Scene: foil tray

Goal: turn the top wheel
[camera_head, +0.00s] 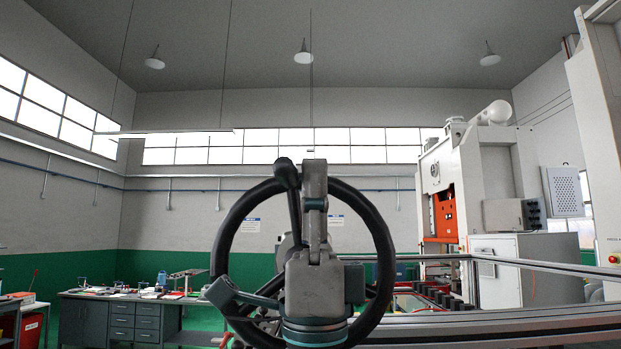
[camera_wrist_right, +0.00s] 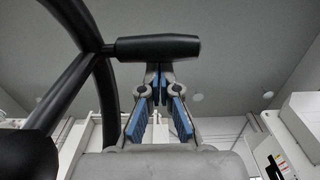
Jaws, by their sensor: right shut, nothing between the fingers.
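The black wheel (camera_head: 387,250) stands upright in the middle of the head view, facing me, with my right arm in front of its centre. Its black handle (camera_head: 286,174) sticks out at the top of the rim, left of my arm. In the right wrist view the handle (camera_wrist_right: 158,47) lies across the picture above the fingertips, and the rim (camera_wrist_right: 70,92) curves at the left. My right gripper (camera_wrist_right: 160,82) is shut and empty, its blue-padded fingers meeting just below the handle. I cannot tell whether they touch it. My left gripper is not in view.
A grey workbench (camera_head: 120,318) with small items stands at the back left. A large white machine (camera_head: 488,200) with an orange panel stands at the right. Metal rails (camera_head: 500,325) run to the right of the wheel. The space above the wheel is clear.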

